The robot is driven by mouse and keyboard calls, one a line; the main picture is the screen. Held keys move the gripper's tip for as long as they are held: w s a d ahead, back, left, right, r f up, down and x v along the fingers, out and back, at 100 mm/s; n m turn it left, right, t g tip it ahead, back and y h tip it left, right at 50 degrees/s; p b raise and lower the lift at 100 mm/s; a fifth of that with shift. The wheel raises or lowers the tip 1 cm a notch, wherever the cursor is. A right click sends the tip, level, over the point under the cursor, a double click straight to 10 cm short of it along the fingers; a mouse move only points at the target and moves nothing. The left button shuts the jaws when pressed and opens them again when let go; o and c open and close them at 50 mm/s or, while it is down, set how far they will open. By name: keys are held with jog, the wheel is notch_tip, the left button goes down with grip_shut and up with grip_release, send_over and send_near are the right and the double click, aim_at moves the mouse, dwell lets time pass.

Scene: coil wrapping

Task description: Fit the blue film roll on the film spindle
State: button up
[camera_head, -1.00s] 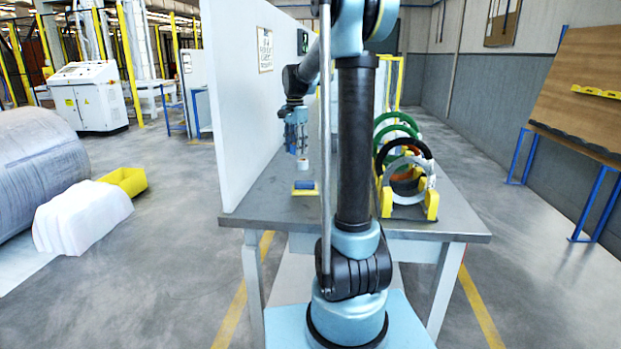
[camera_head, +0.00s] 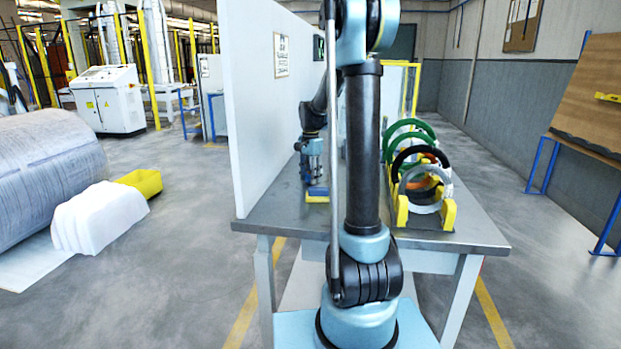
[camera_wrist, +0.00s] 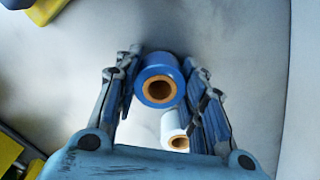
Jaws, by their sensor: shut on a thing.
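The blue film roll (camera_wrist: 160,82) is between the fingers of my gripper (camera_wrist: 163,75) in the wrist view, with the end of its brown core facing the camera. My gripper is shut on it. In the head view my gripper (camera_head: 313,168) is low over the table, beside the white partition. Just below it is a small blue and yellow item (camera_head: 317,194), too small to tell apart clearly. I cannot make out the film spindle in either view.
A white roll (camera_wrist: 174,128) with a brown core is close beside the blue roll, partly hidden by the right finger. Yellow parts show at the wrist view's left edge. On the table (camera_head: 460,221), a yellow rack (camera_head: 449,214) holds several coloured rings. The white partition (camera_head: 262,120) stands left.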

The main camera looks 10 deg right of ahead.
jog(key=shift+f, duration=0.2)
jog(key=o, duration=1.1)
jog(key=shift+r, duration=0.15)
notch_tip(320, 180, up, 12)
jog(key=shift+f, duration=0.1)
jog(key=shift+s, duration=0.15)
